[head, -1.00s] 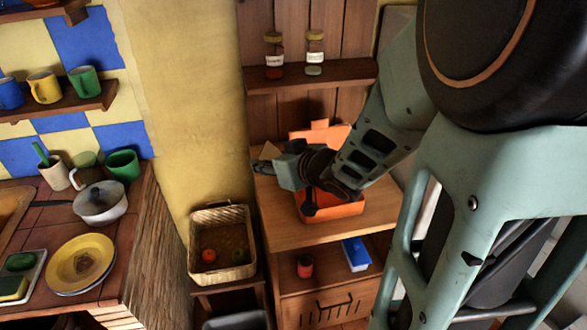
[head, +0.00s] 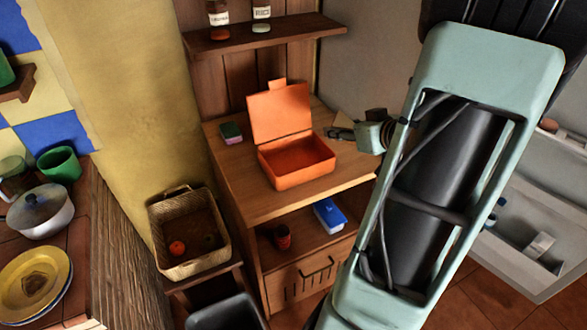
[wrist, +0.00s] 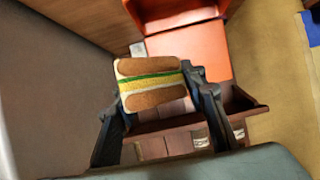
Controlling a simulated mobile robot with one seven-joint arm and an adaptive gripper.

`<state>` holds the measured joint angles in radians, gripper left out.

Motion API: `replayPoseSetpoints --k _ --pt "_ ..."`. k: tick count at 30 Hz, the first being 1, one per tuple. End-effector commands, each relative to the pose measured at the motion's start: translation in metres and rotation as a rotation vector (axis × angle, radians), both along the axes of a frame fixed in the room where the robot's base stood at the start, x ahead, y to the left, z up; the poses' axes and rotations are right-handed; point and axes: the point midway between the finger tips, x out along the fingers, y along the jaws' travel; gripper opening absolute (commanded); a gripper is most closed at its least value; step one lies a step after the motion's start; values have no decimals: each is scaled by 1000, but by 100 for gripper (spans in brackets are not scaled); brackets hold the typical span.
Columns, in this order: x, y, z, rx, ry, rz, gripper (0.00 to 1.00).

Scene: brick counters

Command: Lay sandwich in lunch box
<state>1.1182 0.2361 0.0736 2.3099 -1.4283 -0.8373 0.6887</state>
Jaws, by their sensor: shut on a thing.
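My gripper (wrist: 158,92) is shut on the sandwich (wrist: 150,70); in the wrist view its brown bread, green and yellow filling show between the two dark fingers. The open orange lunch box (head: 297,178) stands on the wooden counter in the head view, its lid (head: 281,113) raised at the back. Its inside looks empty. My gripper, in the head view (head: 342,132), is just right of the box, apart from it. The sandwich shows there only in small part. An orange part of the lunch box also appears behind the sandwich in the wrist view (wrist: 188,56).
A small green and pink block (head: 231,132) lies on the counter left of the lunch box. A shelf (head: 270,34) with two jars is above. A wicker basket (head: 165,232) stands lower left.

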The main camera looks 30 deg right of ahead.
Motion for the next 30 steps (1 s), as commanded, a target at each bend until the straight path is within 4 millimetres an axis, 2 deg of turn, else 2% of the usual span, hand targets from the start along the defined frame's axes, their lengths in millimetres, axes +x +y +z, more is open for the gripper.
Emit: replayPoseSetpoints --k 2,5,8,16,18,21,30 --pt "-7 -9 -6 0 -1 -10 33" --pt "-2 -10 -12 1 -2 -13 33" --pt "16 -3 -21 1 -2 -10 33" --pt "79 21 -53 2 -1 -10 33" --pt "88 24 -70 4 1 -13 33" --pt "101 29 -84 3 -1 -14 33" --pt "119 35 -107 2 0 -15 33"
